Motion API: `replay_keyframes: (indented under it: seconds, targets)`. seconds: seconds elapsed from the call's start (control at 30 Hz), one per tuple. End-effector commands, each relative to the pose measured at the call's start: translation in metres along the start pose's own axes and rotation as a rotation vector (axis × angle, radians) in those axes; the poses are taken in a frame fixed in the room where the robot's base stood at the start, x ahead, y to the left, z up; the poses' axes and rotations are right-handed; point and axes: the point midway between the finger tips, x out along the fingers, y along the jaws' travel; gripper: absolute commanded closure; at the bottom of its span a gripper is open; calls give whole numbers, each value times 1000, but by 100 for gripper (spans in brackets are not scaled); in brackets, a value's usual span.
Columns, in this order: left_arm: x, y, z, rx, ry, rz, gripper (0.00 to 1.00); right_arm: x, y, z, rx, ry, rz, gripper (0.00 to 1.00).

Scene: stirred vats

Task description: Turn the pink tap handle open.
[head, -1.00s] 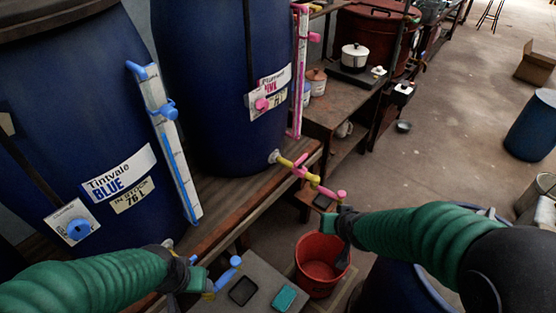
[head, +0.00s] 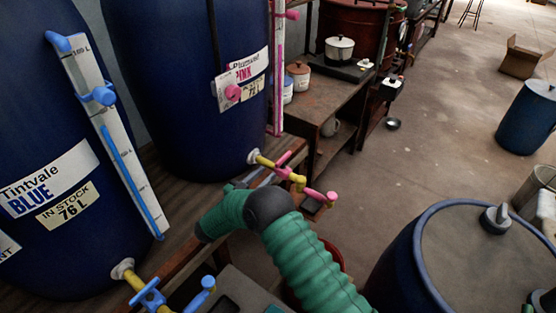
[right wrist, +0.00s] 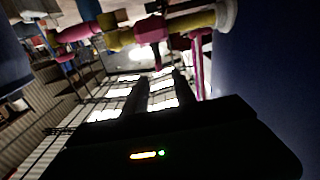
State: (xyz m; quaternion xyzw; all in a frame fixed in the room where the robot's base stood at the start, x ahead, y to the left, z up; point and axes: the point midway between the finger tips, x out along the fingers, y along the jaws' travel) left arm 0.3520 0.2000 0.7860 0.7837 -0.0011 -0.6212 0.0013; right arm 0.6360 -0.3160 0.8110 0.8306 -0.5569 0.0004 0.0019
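The pink tap is on the dark blue Plumwet Pink vat (head: 190,110). A yellow pipe leaves the vat low down, with a pink crossbar handle (head: 284,159) and a pink outer end (head: 316,195). My right gripper (head: 272,175) is just below and beside the handle, largely hidden behind my green arm. In the right wrist view two dark fingers (right wrist: 160,82) stand apart, open. The pink handle stub (right wrist: 156,55) is just beyond their tips, roughly in line with the gap. Contact cannot be told. My left gripper is out of view.
The Tintvale Blue vat (head: 55,170) stands left, with its blue tap (head: 150,293) low in front. A red bucket (head: 332,255) is partly hidden behind my arm. A blue drum (head: 430,245) stands at lower right. The floor at right is mostly clear.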

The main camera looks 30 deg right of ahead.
Motion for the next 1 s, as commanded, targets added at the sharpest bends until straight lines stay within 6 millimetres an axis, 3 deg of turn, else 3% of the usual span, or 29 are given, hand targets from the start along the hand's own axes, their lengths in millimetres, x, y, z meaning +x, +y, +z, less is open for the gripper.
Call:
replay_keyframes:
  seconds: [0.2, 0.4, 0.77, 1.0]
  targets:
    - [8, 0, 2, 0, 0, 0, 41, 58, 1, 1, 3, 2, 2, 67]
    - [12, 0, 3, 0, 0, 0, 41, 95, 0, 1, 3, 0, 0, 67]
    - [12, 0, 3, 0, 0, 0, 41, 104, -1, 0, 1, 1, -3, 67]
    - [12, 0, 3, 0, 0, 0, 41, 104, -1, 0, 1, 1, -3, 97]
